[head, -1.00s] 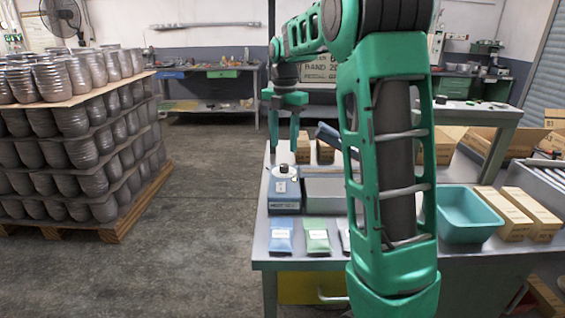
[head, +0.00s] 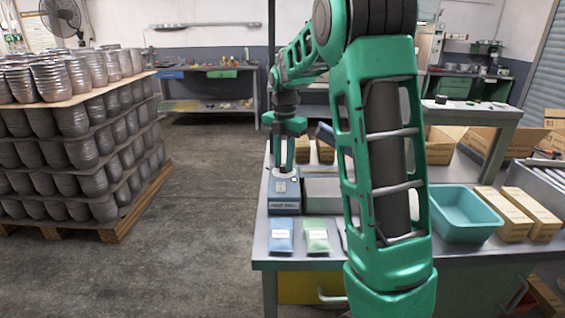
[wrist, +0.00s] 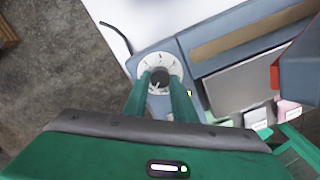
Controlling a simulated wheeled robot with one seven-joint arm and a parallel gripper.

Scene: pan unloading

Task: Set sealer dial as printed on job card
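The sealer (head: 285,192) is a blue box with a label on its front, at the left end of the bench. Its dial (wrist: 148,64), a white marked disc with a dark knob (wrist: 160,80), shows in the wrist view. My gripper (head: 283,168) points down over the sealer's top. In the wrist view its two fingers (wrist: 160,85) stand on either side of the knob; whether they touch it is unclear. The dial's setting is not readable. No job card is readable now; my arm covers the place behind where a lettered board showed earlier.
A blue packet (head: 281,238) and a green packet (head: 317,236) lie on the bench (head: 300,261) in front of the sealer. A teal bin (head: 465,215) and cartons (head: 505,215) stand to the right. A pallet stack of metal pots (head: 75,130) is at left, with clear floor between.

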